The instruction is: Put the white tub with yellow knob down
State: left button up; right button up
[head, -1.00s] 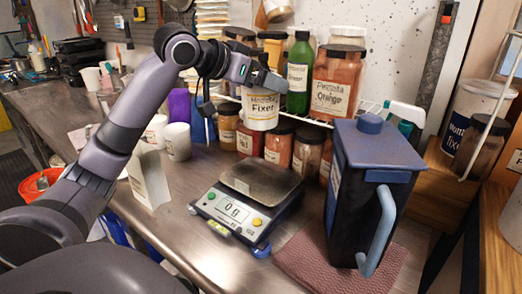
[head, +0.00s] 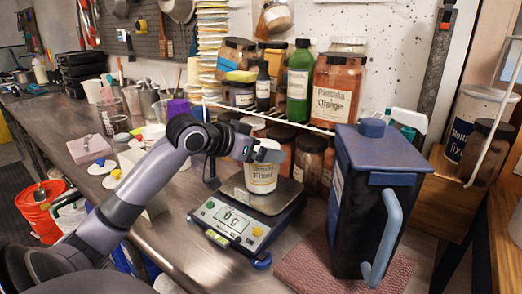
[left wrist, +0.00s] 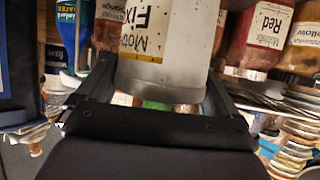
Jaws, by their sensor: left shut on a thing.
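The white tub (head: 262,178) has a "Fixer" label with a yellow band. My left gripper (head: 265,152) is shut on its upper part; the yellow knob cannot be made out. The tub is upright over the pan of the digital scale (head: 232,222). I cannot tell whether its base touches the pan; the display seems to read 0 g. In the left wrist view, the tub (left wrist: 172,50) stands between the two fingers (left wrist: 160,97). My right gripper is not in view.
A dark blue lidded jug (head: 350,200) stands on a reddish mat (head: 300,268) to the right of the scale. Jars, including an orange one (head: 333,88), crowd a wire rack behind. An orange bucket (head: 42,212) is at lower left.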

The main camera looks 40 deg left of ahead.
pick_arm(q)
jog(key=shift+f, duration=0.15)
jog(key=o, duration=1.2)
jog(key=shift+o, duration=0.2)
jog(key=shift+s+r, duration=0.15)
jog(key=shift+r, duration=0.05)
jog(key=b+v, duration=0.1)
jog(key=v, duration=1)
jog(key=shift+s+r, duration=0.15)
jog(key=shift+s, duration=0.15)
jog(key=shift+s, duration=0.1)
